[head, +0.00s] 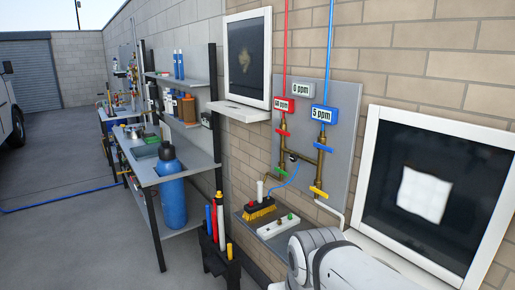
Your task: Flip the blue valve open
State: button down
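The blue valve handle (324,148) sits on a brass pipe below the blue display reading 5 ppm (324,114), on a grey wall panel (345,150). The handle lies roughly crosswise to the upright pipe, with a slight tilt. A blue tube runs down to this display from above. My gripper is not in view. Only a white and grey part of my arm (345,266) shows at the bottom, below the panel and apart from the valve.
A red handle (283,132), a green handle (280,168) and a yellow handle (319,191) sit on the same pipework. A small shelf (262,227) with a brush is below. Framed windows flank the panel. Shelving with a blue bottle (171,195) stands left.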

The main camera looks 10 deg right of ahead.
aim_at(317, 144)
jog(key=u, duration=0.15)
jog(key=i, duration=1)
jog(key=z, duration=0.1)
